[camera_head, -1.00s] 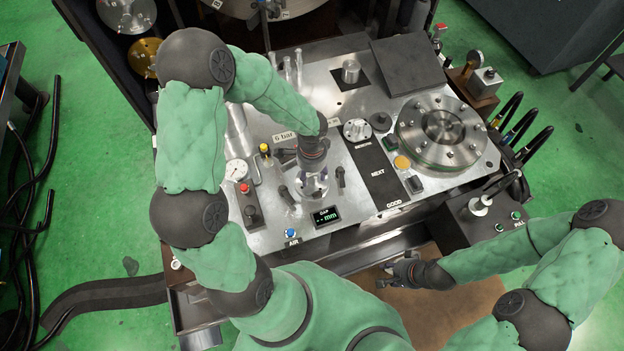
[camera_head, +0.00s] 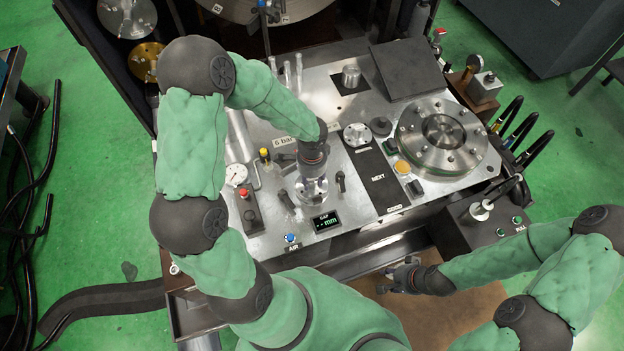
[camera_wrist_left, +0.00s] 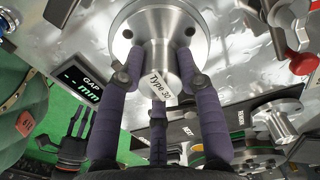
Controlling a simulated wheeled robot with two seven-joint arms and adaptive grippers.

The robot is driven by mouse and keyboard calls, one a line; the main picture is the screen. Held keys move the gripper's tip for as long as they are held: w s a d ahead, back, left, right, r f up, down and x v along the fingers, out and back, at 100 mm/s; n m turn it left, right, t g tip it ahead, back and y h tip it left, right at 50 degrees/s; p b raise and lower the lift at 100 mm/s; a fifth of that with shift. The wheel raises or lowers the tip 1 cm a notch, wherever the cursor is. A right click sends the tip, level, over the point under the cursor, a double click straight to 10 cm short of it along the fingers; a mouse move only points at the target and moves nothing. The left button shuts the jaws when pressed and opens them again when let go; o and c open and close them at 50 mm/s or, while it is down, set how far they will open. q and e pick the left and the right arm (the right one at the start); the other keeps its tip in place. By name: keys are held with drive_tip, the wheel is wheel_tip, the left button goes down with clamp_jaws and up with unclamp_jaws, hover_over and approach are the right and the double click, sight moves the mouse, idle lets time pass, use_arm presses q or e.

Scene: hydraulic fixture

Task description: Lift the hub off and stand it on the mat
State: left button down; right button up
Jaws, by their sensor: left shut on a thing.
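The hub (camera_wrist_left: 158,72) is a silver metal cylinder labelled "Type 30", seen from above. My left gripper (camera_wrist_left: 160,78) is shut on it, with its purple fingers around the cylinder. Beyond the cylinder is a round, bolted silver flange (camera_wrist_left: 185,22); I cannot tell whether the hub is clear of its seat. In the head view my left gripper (camera_head: 313,172) points down over the console, and the flange shows below it. A dark mat-like strip (camera_head: 378,190) marked "NEXT" lies right of it. My right gripper (camera_head: 392,279) is empty, its fingers apart, over the brown area in front.
A small silver flanged part (camera_head: 357,134) stands at the strip's far end. A large bolted disc (camera_head: 440,137) is at the right. A dark square plate (camera_head: 407,67) lies at the back.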

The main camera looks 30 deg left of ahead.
use_arm(q)
drive_tip(key=shift+r, duration=0.1)
drive_tip(key=shift+r+p, duration=1.85)
drive_tip(key=shift+r, duration=0.25)
use_arm(e)
wheel_tip(320, 180, up, 4)
drive_tip(key=shift+f, duration=0.2)
use_arm(q)
drive_tip(key=shift+d, duration=0.1)
